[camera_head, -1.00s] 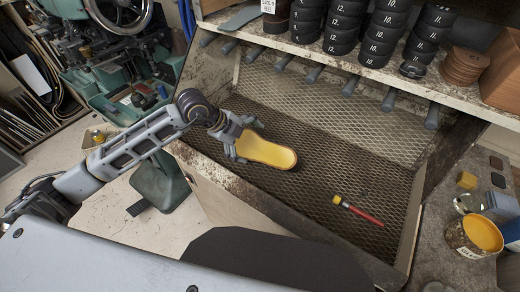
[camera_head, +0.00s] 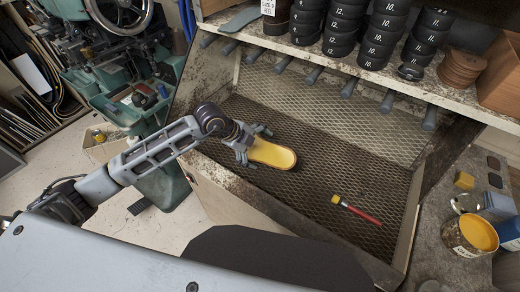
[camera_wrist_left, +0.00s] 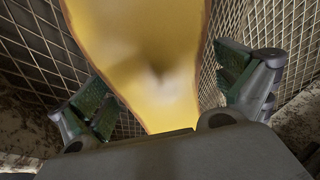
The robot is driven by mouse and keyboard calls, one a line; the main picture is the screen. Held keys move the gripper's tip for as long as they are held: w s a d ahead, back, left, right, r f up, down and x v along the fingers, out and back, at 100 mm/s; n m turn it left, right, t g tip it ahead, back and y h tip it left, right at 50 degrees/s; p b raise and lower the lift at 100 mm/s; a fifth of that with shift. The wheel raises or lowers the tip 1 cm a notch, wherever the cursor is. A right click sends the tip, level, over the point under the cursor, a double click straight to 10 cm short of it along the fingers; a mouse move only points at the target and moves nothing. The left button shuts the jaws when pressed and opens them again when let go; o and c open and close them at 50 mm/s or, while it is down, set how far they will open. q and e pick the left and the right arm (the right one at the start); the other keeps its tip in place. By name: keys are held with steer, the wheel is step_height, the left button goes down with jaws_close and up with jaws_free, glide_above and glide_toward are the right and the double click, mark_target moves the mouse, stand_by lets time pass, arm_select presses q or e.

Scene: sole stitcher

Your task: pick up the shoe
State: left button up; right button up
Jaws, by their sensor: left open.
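The shoe (camera_head: 273,154) shows as a yellow sole shape with a dark rim, lying in the mesh-floored tray (camera_head: 330,215) in the head view. My left gripper (camera_head: 254,145) reaches in from the left and is at the shoe's left end, hiding that end. In the left wrist view the yellow shoe (camera_wrist_left: 145,60) runs between the two green-padded fingers of my left gripper (camera_wrist_left: 165,95). The fingers stand open, one on each side, with gaps to the shoe. My right gripper is not in view.
A red tool with a yellow end (camera_head: 358,210) lies right of the shoe. Several dark handles (camera_head: 312,74) hang under the shelf (camera_head: 465,92) behind. A yellow-topped can (camera_head: 470,236) stands on the right bench.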

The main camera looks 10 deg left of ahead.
arm_select(q)
steer(key=c, duration=1)
steer(key=shift+r, duration=0.15)
steer(key=shift+r+b, duration=0.5)
steer(key=shift+r, duration=4.4)
